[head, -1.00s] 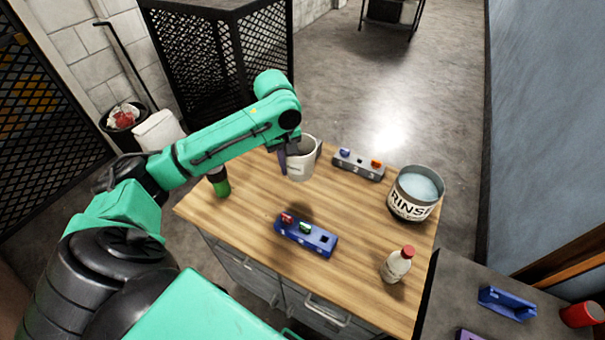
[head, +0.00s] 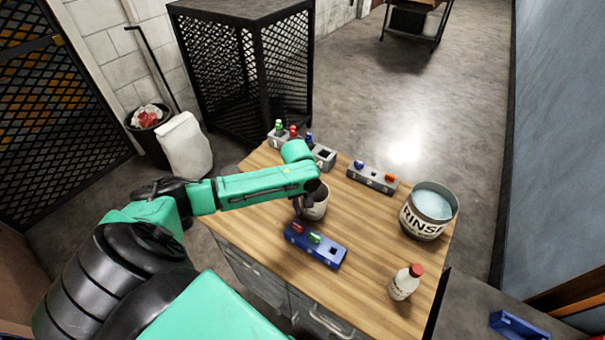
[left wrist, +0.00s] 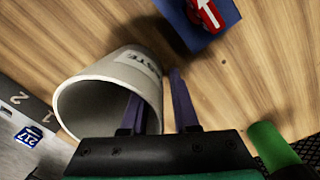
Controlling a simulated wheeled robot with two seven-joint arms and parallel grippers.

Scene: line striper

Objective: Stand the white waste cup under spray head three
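The white waste cup (head: 316,206) is on the wooden table, behind the blue block, partly hidden by my left arm. In the left wrist view the cup (left wrist: 105,75) shows its open mouth and part of its dark lettering. My left gripper (left wrist: 158,100) straddles the cup's wall, one finger inside the mouth and one outside, with small gaps seen beside the wall. Whether its base fully touches the table is hard to tell. Spray head three cannot be made out for certain; a numbered grey block (head: 373,180) stands behind the cup. My right gripper is out of view.
The blue block (head: 318,248) with red and green pieces is close in front of the cup. Another grey block (head: 325,156) stands at the back left. A RINSE bucket (head: 425,213) and a red-capped bottle (head: 404,283) stand to the right. Wood between them is clear.

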